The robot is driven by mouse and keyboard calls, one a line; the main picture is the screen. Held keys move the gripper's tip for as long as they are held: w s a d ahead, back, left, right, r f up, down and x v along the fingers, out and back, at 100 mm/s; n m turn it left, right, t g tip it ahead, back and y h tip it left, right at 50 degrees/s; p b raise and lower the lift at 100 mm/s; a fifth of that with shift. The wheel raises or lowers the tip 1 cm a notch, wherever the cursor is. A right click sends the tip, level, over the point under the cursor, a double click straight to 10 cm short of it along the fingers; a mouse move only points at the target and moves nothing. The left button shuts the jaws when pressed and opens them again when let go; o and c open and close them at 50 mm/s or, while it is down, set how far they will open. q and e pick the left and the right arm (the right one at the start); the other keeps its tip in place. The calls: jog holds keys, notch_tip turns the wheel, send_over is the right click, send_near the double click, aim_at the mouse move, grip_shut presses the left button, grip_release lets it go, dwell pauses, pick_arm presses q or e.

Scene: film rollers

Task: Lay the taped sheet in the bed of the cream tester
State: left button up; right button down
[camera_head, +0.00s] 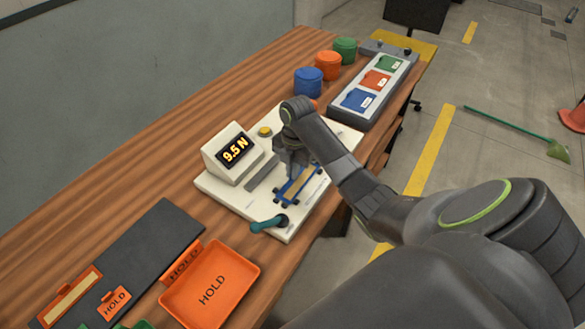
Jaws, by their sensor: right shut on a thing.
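The cream tester (215,188) stands on the wooden bench, with a display (235,151) reading 9.5 N and a teal-handled lever (268,224) at its near end. My right gripper (288,172) reaches down over the tester's bed area. It is shut on a blue sheet with a tan tape strip (300,186). The sheet is at or just above the bed; I cannot tell whether it touches. The gripper and wrist hide part of the sheet and bed. My left gripper is out of view.
A dark mat (150,240) lies at left, with an orange taped sheet (70,297) on it. An orange HOLD tray (210,290) is beside it. Blue, orange and green round containers (308,82) and a grey panel with coloured cards (375,88) stand beyond the tester.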

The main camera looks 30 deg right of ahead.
jog(key=shift+f, duration=0.15)
dwell(0.6)
jog(key=c, duration=1.5)
grip_release()
jog(key=o, duration=0.4)
jog(key=shift+p, duration=0.3)
jog(key=shift+r+p, duration=3.55)
jog(key=shift+p, duration=0.4)
